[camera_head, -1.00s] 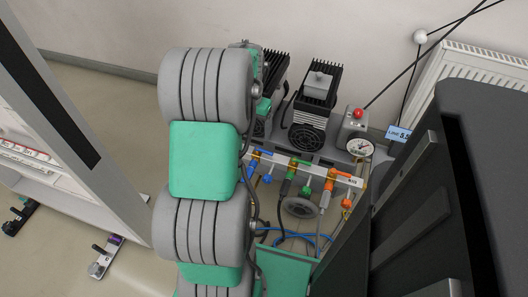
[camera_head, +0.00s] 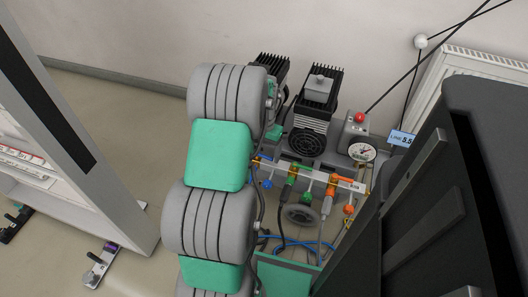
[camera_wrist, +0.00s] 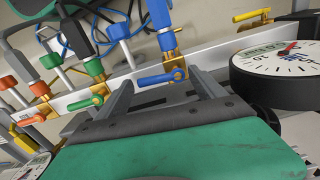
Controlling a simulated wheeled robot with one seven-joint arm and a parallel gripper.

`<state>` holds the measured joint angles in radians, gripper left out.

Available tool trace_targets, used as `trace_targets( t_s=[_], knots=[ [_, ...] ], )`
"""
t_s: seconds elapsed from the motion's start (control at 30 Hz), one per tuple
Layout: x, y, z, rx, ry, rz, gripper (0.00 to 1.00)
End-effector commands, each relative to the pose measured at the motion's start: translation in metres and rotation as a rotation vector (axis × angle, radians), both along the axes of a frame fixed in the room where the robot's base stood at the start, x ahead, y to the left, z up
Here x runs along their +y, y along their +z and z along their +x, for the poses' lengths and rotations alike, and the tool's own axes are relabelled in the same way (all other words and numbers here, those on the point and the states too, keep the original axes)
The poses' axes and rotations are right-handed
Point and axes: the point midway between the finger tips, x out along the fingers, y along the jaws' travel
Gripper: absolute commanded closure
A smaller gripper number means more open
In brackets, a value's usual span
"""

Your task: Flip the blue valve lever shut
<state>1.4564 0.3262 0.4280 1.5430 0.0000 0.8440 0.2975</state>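The blue valve lever (camera_wrist: 160,78) shows in the wrist view on a brass valve on the pale manifold bar (camera_wrist: 226,54). It lies roughly along the bar, its free end pointing left in that picture. My gripper (camera_wrist: 162,85) is open, with one grey finger on each side of the lever. I cannot tell whether either finger touches it. In the head view my arm hides the gripper and most of the blue valve. The manifold (camera_head: 318,174) shows there to the right of my arm.
In the wrist view a green lever (camera_wrist: 86,103) and an orange lever (camera_wrist: 26,118) are along the bar to the left. A round gauge (camera_wrist: 282,62) is close on the right. In the head view, a pump (camera_head: 316,100) stands behind and a dark panel (camera_head: 425,190) at right.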

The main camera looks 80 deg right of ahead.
Motion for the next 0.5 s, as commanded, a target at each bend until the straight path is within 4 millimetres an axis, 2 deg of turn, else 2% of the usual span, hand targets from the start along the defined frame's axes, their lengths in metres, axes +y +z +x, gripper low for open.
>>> trace_targets(
  t_s=[0.07, 0.5],
  knots=[
    [0.0001, 0.0001, 0.0000, 0.000, 0.000, 0.000, 0.28],
    [0.0001, 0.0002, 0.0000, 0.000, 0.000, 0.000, 0.64]
  ],
)
